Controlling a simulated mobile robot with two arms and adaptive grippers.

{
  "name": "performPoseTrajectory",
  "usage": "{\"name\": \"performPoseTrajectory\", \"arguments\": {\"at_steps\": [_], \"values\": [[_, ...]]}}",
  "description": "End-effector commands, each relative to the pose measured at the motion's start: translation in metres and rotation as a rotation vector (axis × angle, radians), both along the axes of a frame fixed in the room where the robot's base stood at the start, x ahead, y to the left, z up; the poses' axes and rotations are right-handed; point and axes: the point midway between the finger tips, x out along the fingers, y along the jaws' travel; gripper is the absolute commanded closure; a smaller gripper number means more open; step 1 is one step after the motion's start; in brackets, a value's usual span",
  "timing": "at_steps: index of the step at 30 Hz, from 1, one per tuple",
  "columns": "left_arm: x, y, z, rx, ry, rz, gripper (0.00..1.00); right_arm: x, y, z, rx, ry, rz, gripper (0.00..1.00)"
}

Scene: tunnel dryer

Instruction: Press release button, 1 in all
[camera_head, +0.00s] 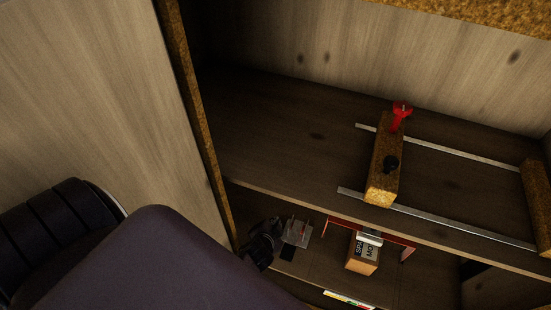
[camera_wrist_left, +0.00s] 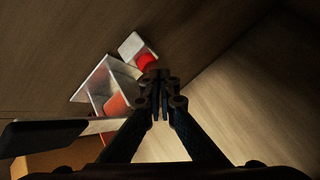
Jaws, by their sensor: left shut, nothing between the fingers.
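A red button (camera_wrist_left: 146,61) sits on a pale metal bracket (camera_wrist_left: 132,46) in the left wrist view. My left gripper (camera_wrist_left: 160,82) is shut and empty, its tips just below and right of the red button in that picture. I cannot tell whether they touch it. In the head view my left gripper (camera_head: 270,232) is on the lower shelf level, beside a small grey metal fixture (camera_head: 297,233) with red parts. The button itself is too small to make out there. My right gripper is not in view.
A black handle (camera_wrist_left: 45,135) sticks out near the bracket. Right of the fixture stand a red frame (camera_head: 345,224) and a labelled box (camera_head: 362,258). On the shelf above, a wooden block (camera_head: 384,165) with a red clamp (camera_head: 401,116) lies across two metal rails (camera_head: 450,225). A wooden panel (camera_head: 90,90) is at left.

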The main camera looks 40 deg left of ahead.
Motion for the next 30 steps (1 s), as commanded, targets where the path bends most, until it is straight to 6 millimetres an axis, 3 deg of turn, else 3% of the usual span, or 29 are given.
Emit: {"name": "performPoseTrajectory", "arguments": {"at_steps": [30], "values": [[-0.001, 0.0, -0.013, 0.0, 0.002, 0.001, 1.0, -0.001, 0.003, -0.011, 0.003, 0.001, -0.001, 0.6]]}}
